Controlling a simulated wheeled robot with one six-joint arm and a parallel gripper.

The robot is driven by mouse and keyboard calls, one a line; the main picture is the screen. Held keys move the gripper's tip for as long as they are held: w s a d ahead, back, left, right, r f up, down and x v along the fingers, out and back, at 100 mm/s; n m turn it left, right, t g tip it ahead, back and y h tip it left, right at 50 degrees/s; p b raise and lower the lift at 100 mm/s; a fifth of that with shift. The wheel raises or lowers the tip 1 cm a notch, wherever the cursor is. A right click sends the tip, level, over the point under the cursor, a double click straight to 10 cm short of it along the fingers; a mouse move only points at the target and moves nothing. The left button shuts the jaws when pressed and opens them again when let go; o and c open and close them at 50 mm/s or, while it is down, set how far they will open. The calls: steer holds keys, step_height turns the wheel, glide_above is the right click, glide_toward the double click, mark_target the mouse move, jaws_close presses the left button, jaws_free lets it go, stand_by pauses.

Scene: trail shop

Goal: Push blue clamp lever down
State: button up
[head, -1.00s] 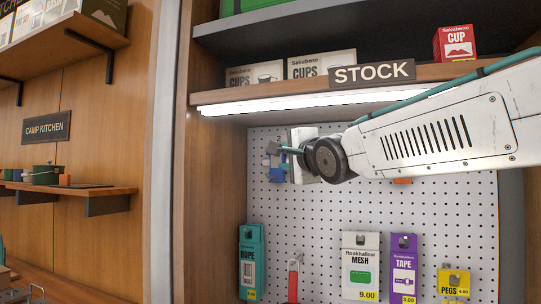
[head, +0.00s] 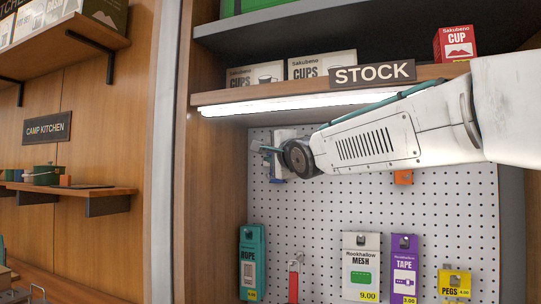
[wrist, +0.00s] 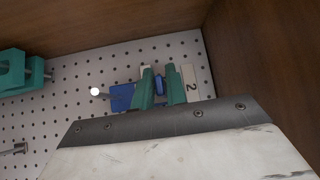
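The blue clamp (wrist: 122,98) is mounted on the white pegboard. In the wrist view a thin rod with a white ball knob (wrist: 94,92) sticks out on its left. My gripper (wrist: 160,88) has two teal fingers a small gap apart, in front of the clamp's right part. A blue piece (wrist: 159,85) shows in the gap; I cannot tell whether the fingers touch it. In the head view my gripper (head: 269,150) is at the pegboard's upper left, and the clamp is largely hidden behind it and my wrist.
A pale plate marked 2 (wrist: 193,87) is right of the fingers, near the wooden side wall (wrist: 262,60). A teal clamp (wrist: 22,70) is at the left in the wrist view. The STOCK shelf (head: 300,92) is above; hanging packs such as the mesh pack (head: 361,267) are below.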

jaws_close()
steer(key=shift+f, duration=0.15)
steer(key=shift+f+n+t+y, duration=0.2)
steer(key=shift+n+t+y, duration=0.1)
steer(key=shift+n, duration=0.2)
steer(key=shift+w+d+f+n+t+y, duration=0.1)
steer(key=shift+f+n+t+y, duration=0.2)
steer(key=shift+n+y, duration=0.35)
steer(key=shift+w+f+n+t+y, duration=0.15)
steer(key=shift+n+t+y, duration=0.25)
steer(key=shift+n, duration=0.5)
steer(key=shift+w+d+f+n+t+y, duration=0.1)
steer(key=shift+f+n+t+y, duration=0.15)
steer(key=shift+n+y, duration=0.4)
steer(key=shift+o, duration=2.4)
jaws_free()
steer(key=shift+a, duration=0.1)
